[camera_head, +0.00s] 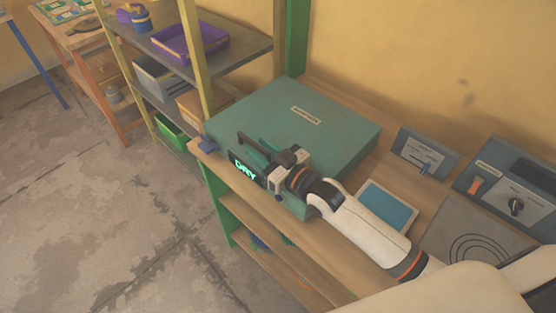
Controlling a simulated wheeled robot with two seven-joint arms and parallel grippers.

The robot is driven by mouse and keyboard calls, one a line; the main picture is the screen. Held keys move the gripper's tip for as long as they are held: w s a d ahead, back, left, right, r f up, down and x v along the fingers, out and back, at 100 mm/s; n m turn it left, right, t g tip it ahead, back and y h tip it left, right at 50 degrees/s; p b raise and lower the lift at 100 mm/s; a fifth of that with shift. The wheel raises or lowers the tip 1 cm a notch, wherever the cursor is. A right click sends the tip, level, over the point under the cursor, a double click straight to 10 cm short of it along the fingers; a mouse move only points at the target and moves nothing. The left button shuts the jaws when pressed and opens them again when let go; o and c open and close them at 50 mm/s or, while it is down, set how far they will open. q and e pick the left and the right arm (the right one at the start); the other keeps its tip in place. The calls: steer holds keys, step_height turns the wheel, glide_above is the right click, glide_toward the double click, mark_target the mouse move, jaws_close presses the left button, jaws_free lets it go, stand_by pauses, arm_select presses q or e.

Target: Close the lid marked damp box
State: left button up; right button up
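A teal box with a flat lid (318,137) sits on the wooden worktop. The lid lies level over the box, with a small pale label whose text is too small to read. A dark handle (252,147) is at its front edge, and a lit display below it reads DRY (245,171). My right gripper (272,164) is at the front edge of the box, close to the handle and display. Its fingers are dark and blend with the box, so I cannot tell their opening or whether they touch. My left gripper is out of view.
Right of the box are a blue pad (387,205), a small panel with a slider (423,152), a control unit with a knob (510,188) and a plate with dark rings (468,245). A shelf with a purple tray (190,43) stands left. Open floor lies front left.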

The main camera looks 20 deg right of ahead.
steer(key=b+v, duration=0.1)
steer(key=v, duration=0.9)
steer(key=shift+f+b, duration=0.15)
steer(key=shift+b, duration=0.15)
steer(key=shift+s+d, duration=0.35)
steer(key=shift+s, duration=0.25)
